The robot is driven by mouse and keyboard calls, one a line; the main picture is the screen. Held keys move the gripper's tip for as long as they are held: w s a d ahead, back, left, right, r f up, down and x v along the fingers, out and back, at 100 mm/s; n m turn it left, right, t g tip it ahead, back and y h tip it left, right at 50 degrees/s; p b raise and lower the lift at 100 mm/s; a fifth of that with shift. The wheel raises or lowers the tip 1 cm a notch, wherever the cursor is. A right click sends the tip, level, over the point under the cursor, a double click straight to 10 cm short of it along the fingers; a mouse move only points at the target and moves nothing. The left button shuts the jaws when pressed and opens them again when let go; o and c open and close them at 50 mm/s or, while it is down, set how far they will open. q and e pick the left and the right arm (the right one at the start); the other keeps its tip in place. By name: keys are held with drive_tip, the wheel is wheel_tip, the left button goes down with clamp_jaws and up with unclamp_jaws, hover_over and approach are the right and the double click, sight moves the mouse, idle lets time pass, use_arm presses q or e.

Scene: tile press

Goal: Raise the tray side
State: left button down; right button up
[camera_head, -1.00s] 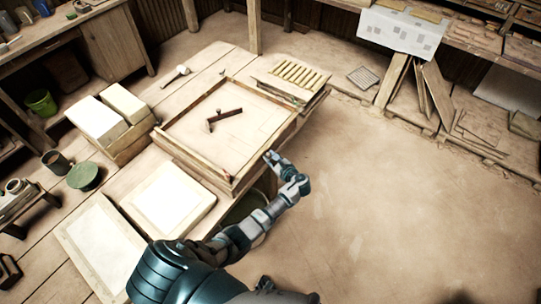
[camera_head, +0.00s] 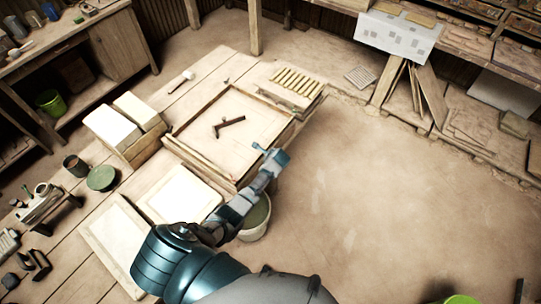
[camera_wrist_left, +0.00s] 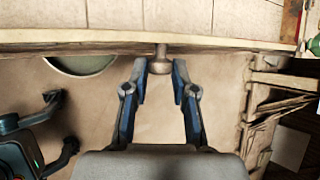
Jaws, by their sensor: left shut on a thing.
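A shallow wooden tray (camera_head: 250,120) sits on the plank bench in the head view, with a dark angled tool (camera_head: 229,123) lying in it. My left gripper (camera_head: 262,150) is at the tray's right side, low against the wall. In the left wrist view the pale tray side (camera_wrist_left: 100,43) crosses the top. A small grey knob (camera_wrist_left: 160,63) sticks out from it, between the fingertips of my left gripper (camera_wrist_left: 159,70), which is shut on it. In the head view the hand hides the knob.
A pale bucket (camera_head: 254,222) stands below my left forearm. A rack of yellowish strips (camera_head: 297,79) lies past the tray's far corner. White slabs (camera_head: 112,124) and a framed white panel (camera_head: 180,194) are left of it.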

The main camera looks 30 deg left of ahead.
use_arm(q)
drive_tip(key=shift+w+a+r+h, duration=0.1)
drive_tip(key=shift+a+r+h, duration=0.25)
drive_tip(key=shift+h, duration=0.15)
drive_tip(key=c, duration=1)
unclamp_jaws()
drive_tip(key=shift+a, duration=0.1)
drive_tip(key=shift+o, duration=0.2)
drive_tip(key=shift+f, duration=0.1)
drive_tip(key=v, duration=1.1)
drive_tip(key=shift+r, duration=0.4)
